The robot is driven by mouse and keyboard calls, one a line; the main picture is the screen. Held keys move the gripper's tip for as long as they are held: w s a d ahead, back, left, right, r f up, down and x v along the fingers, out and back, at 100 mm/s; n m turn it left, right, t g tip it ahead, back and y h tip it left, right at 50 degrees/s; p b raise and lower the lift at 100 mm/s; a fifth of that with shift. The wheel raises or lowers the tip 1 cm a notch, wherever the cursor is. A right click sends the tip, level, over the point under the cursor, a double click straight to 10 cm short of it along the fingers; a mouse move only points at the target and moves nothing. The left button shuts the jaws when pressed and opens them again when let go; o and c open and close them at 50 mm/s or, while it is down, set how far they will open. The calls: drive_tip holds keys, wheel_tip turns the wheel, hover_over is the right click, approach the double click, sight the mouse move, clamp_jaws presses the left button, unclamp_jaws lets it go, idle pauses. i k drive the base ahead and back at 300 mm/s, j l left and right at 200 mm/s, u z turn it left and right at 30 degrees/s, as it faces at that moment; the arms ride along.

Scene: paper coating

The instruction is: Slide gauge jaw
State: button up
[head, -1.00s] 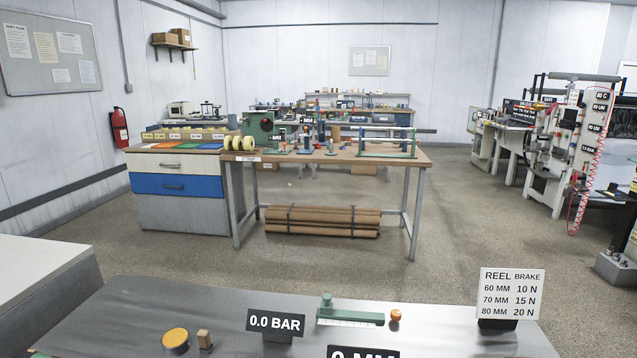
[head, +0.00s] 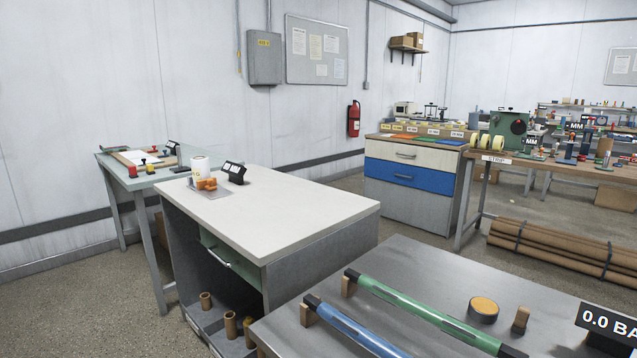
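No gauge or gauge jaw that I can make out shows in the head view now. The near grey table (head: 420,262), where a green scaled gauge with a small upright jaw stood in the earlier frame, shows only its left part. The black "0.0 BAR" sign (head: 606,326) stands on it, cut off by the right edge. My gripper is not in view.
On the near table lie a green rod (head: 430,310) and a blue rod (head: 355,328) on wooden supports, an orange-topped disc (head: 483,307) and a wooden block (head: 520,319). A white-topped bench (head: 290,213) stands left. Open floor (head: 430,238) lies behind the near table.

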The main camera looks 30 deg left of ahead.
sight(210, 184)
drive_tip(key=i+u, duration=0.2)
drive_tip(key=u, duration=1.05)
